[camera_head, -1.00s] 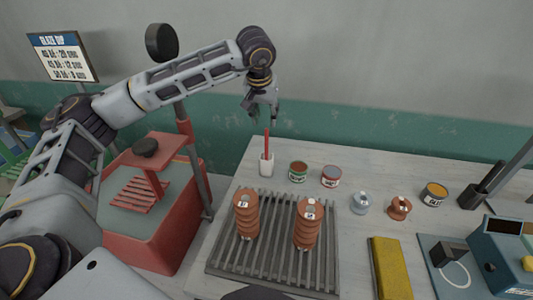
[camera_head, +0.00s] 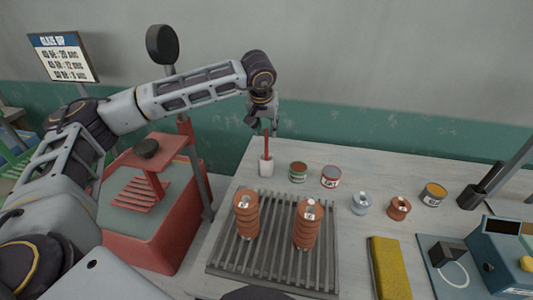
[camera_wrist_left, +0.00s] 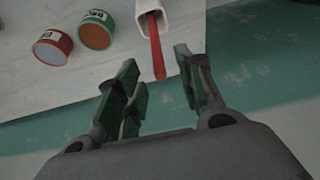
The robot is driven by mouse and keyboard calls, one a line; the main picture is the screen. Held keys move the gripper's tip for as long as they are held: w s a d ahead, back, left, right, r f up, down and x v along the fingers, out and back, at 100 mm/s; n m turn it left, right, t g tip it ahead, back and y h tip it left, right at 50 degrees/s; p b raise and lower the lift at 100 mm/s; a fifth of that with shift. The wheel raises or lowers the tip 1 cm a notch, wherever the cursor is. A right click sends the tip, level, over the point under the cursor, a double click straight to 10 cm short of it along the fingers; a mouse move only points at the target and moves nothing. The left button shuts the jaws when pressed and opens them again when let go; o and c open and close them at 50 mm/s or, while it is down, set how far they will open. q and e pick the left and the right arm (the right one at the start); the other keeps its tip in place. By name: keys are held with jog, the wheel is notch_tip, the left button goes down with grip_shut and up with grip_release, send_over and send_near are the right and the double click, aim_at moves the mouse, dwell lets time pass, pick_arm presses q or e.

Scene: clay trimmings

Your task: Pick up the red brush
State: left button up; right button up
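The red brush (camera_head: 266,145) stands upright in a white cup (camera_head: 266,167) at the back left of the table. In the left wrist view the brush handle (camera_wrist_left: 156,48) reaches out of the white cup (camera_wrist_left: 147,8) toward the gap between my fingers. My left gripper (camera_head: 265,126) is over the brush, its fingertips around the handle's top end or just short of it; I cannot tell exactly. In the left wrist view my left gripper (camera_wrist_left: 160,82) is open, with green finger pads on both sides and nothing held. My right gripper is not in view.
A green-labelled can (camera_head: 298,172) and a red-labelled can (camera_head: 331,176) stand right of the cup. A slatted rack (camera_head: 272,246) with two stacks of terracotta pieces is in front. A red stand (camera_head: 150,215) is left of the table.

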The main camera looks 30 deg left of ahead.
pick_arm(q)
jog(key=shift+x, duration=1.45)
grip_shut()
